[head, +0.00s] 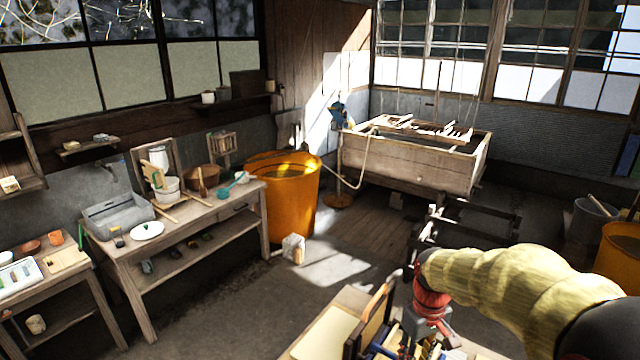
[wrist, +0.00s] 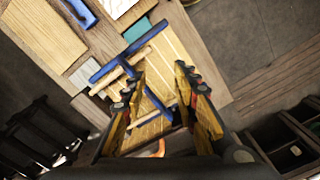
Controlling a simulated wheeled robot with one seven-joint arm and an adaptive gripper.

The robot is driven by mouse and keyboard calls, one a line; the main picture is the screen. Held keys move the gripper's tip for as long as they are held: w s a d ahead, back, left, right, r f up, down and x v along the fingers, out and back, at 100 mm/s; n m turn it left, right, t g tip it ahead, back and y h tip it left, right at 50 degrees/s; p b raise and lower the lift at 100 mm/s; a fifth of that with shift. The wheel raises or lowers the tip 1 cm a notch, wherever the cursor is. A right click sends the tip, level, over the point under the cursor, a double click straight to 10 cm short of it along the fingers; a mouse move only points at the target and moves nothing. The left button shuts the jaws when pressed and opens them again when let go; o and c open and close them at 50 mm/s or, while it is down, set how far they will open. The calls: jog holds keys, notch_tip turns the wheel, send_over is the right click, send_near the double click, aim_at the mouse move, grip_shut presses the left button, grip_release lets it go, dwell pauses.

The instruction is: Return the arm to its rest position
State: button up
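My arm, in a yellow sleeve with a red wrist section, reaches in from the lower right of the head view. My gripper (wrist: 160,75) points down over a wooden bench top, and its two fingers stand apart in the wrist view. I see nothing clamped between them. A blue-handled tool (wrist: 99,74) and a slatted wooden board (wrist: 178,57) lie below the fingers. In the head view the fingertips are hard to make out among the bench items.
The bench (head: 355,298) at the bottom of the head view holds boards and tools close around my gripper. A wooden vat (head: 405,165), an orange bucket (head: 290,205) and a side table (head: 190,225) stand farther off. Open floor (head: 335,265) lies between.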

jog(key=s+a+f+m+t+b, duration=0.1)
jog(key=s+m+t+b, duration=0.1)
jog(key=s+b, duration=0.6)
jog(key=s+a+f+m+t+b, duration=0.2)
jog(key=s+t+b, duration=0.1)
jog(key=s+b, duration=0.6)
jog(key=s, duration=0.2)
jog(key=shift+s+f+t, duration=0.3)
jog(key=shift+t, duration=0.1)
